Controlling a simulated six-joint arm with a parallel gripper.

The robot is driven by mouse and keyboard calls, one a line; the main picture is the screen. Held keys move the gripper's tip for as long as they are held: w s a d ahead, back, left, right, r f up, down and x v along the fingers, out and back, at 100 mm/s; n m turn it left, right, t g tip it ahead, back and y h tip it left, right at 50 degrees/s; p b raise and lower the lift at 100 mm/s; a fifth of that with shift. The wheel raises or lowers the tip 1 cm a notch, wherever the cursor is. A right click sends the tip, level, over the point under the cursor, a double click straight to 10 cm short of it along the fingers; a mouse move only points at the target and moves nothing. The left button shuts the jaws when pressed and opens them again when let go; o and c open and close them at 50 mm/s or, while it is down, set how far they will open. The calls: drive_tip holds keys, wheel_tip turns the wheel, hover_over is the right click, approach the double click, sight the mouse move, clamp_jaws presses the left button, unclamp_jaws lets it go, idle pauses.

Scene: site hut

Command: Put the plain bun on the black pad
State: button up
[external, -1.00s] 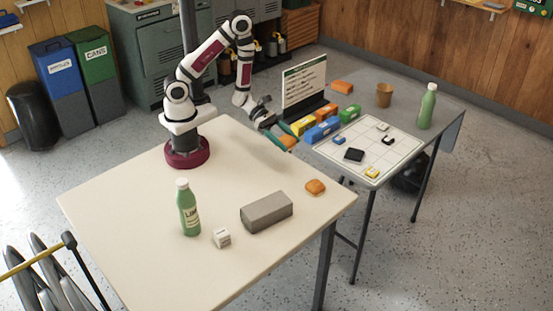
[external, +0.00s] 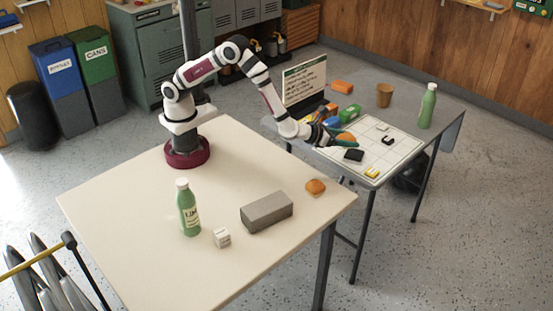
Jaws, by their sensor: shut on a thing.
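My gripper (external: 341,139) is shut on an orange-brown bun (external: 347,137), with its teal fingers around it. It holds the bun over the white gridded board, close behind the black pad (external: 354,155) in the picture. The black pad is a small dark square on the board, with nothing seen on it. I cannot tell the exact height of the bun above the board. A second bun (external: 315,186) lies on the near cream table by its right edge. The buns are too small here to tell their toppings.
The white board (external: 404,148) also bears small yellow, black and white pieces. Coloured boxes (external: 348,113) and a sign (external: 304,80) stand behind my gripper. A brown cup (external: 384,95) and green bottle (external: 427,106) stand further back. A grey block (external: 266,213) lies on the cream table.

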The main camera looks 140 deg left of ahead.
hover_over(355, 153)
drive_tip(key=f, duration=0.6)
drive_tip(key=shift+d+f, duration=0.3)
drive_tip(key=shift+d, duration=0.05)
drive_tip(key=shift+a+f, duration=0.15)
drive_tip(key=shift+f, duration=0.95)
drive_tip(key=shift+a+f, duration=0.15)
drive_tip(key=shift+f, duration=0.9)
drive_tip(key=shift+f, duration=0.1)
drive_tip(key=o, duration=1.4)
drive_tip(key=shift+c, duration=0.2)
